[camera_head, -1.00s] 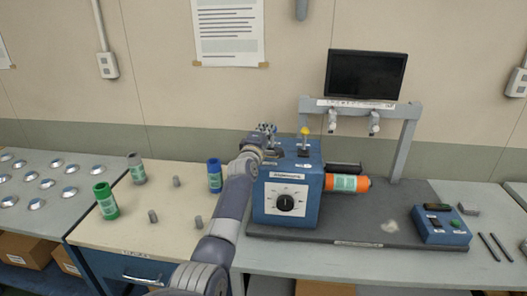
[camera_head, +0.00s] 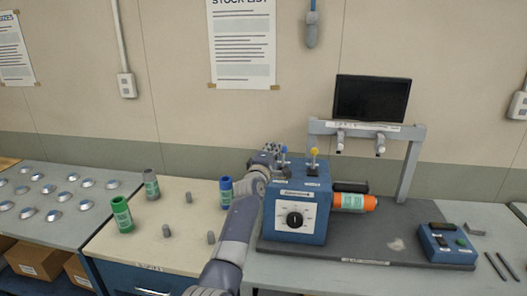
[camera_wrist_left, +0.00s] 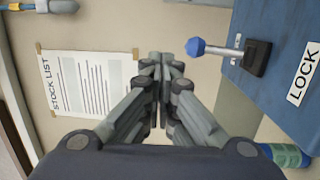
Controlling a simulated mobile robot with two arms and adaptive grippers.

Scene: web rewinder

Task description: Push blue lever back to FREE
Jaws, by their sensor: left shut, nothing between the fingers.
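The blue lever's round blue knob (camera_wrist_left: 196,46) shows in the left wrist view on a metal shaft, which comes out of a black slotted mount on the blue machine box (camera_wrist_left: 283,40). A LOCK label (camera_wrist_left: 303,75) is near the mount; no FREE label can be read. In the head view the blue knob (camera_head: 284,149) is at the box's top left, just beside my left gripper (camera_head: 270,149). My left gripper (camera_wrist_left: 163,62) is shut and empty, with its fingertips apart from the knob in the wrist view. My right gripper is not in view.
A yellow-knobbed lever (camera_head: 314,152) stands right of the blue one. An orange roll (camera_head: 354,202) sticks out from the box's right side. A grey frame (camera_head: 410,165) stands behind. A blue spool (camera_head: 226,190) and a green spool (camera_head: 122,214) stand on the left table.

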